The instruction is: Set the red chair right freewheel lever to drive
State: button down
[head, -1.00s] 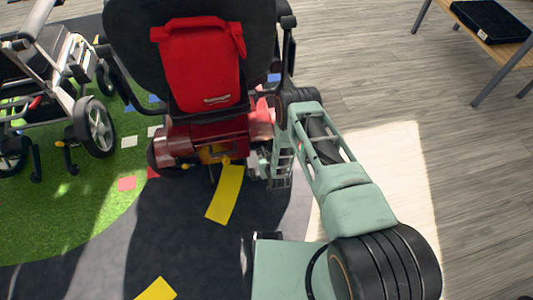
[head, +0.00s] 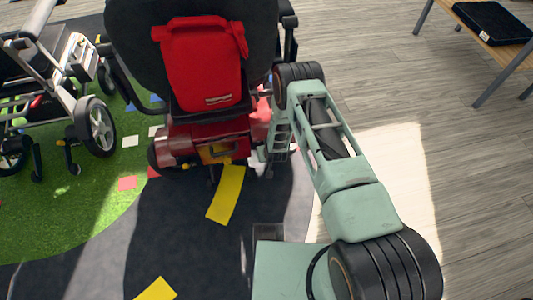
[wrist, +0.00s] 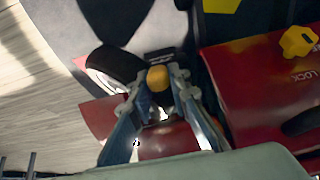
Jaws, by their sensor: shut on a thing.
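The red chair (head: 215,135) stands with its back to me in the head view, a red bag on its backrest. In the wrist view my gripper (wrist: 158,80) is shut on a yellow-orange lever knob (wrist: 157,75), which sits between its fingertips beside the red bodywork. The knob's shaft and its setting marks are hidden by the fingers. A second yellow lever (wrist: 298,40) shows at the right of the wrist view, on the red cover beside the word LOCK. In the head view my fingertips are too small to make out, low by the chair's right rear.
A chair wheel (wrist: 115,68) is close to the fingers. Another wheeled chair (head: 75,95) stands on the green mat at left. A wooden bench (head: 500,50) with a dark cushion is at upper right. The wooden floor at right is clear.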

jog(key=shift+w+a+r, duration=0.1)
jog(key=shift+w+r, duration=0.15)
jog(key=shift+w, duration=0.1)
jog(key=c, duration=2)
grip_release()
jog(key=shift+r, duration=0.1)
jog(key=shift+o, duration=1)
jog(key=shift+s, duration=0.15)
jog(key=v, duration=1.1)
jog(key=shift+s+r, duration=0.3)
